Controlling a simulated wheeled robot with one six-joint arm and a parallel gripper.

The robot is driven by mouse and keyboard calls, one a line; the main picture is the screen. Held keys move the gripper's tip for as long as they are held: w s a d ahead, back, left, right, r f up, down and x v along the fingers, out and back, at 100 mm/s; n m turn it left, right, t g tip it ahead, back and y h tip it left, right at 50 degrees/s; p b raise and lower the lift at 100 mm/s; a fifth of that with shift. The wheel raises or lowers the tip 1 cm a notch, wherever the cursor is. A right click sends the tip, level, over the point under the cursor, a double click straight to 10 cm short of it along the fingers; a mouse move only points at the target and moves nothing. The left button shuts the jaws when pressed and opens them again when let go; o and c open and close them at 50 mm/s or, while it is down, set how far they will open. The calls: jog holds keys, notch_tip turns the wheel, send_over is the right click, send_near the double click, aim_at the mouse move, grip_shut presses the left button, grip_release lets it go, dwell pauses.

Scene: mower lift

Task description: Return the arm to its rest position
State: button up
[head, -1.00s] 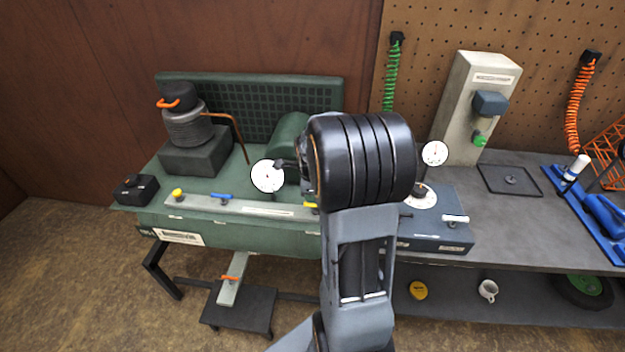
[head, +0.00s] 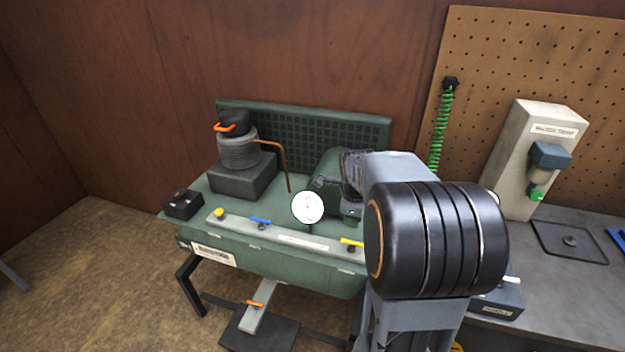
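My arm rises at the lower right of the head view, with a large black ribbed joint (head: 438,240) in front. A grey link (head: 393,172) of it shows behind, over the green bench unit (head: 300,258). The arm hides the unit's right end.
A ribbed cylinder with a black cap (head: 239,150) and a copper pipe stands on the unit's left. A black box (head: 182,204) sits at its left corner. A grey bench with a beige post (head: 537,160) is at the right. The floor at the left is mostly clear.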

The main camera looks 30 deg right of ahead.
jog(key=s+a+r+n+t, duration=0.1)
jog(key=s+a+n, duration=0.4)
jog(key=a+n, duration=0.4)
jog(key=s+a+r+n+t+y, duration=0.1)
jog(key=s+a+n, duration=0.4)
jog(key=n, duration=1.3)
jog(key=a+r, duration=0.1)
jog(key=a, duration=0.3)
jog(key=shift+s+a+r+y, duration=0.15)
jog(key=shift+s+a+y, duration=0.15)
jog(key=shift+s+a, duration=0.1)
jog(key=shift+o, duration=0.2)
